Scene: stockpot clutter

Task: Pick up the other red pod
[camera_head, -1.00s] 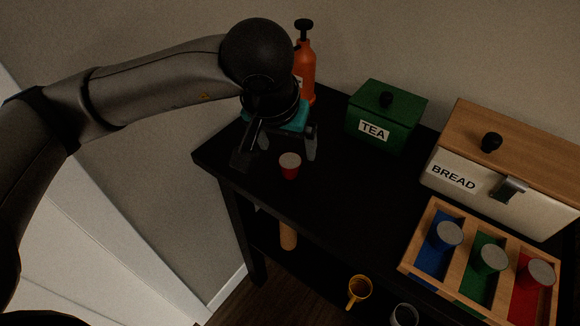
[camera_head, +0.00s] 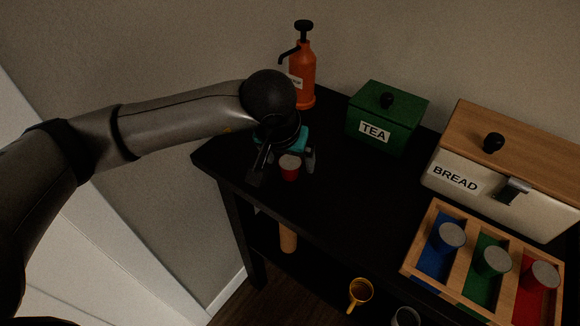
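My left gripper (camera_head: 283,170) is open and low over the table. Its fingers stand on either side of the pod, one to the left and one to the right. I cannot tell whether they touch it. Another red pod (camera_head: 542,278) stands in the red compartment of the wooden tray (camera_head: 463,262) at the lower right. My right gripper is not in view.
A blue pod (camera_head: 449,239) and a green pod (camera_head: 493,264) stand in their matching compartments. An orange pump bottle (camera_head: 304,75) stands behind my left gripper. A green tea box (camera_head: 386,118) and a bread box (camera_head: 490,187) stand along the back. The table's middle is clear. Cups sit lower down.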

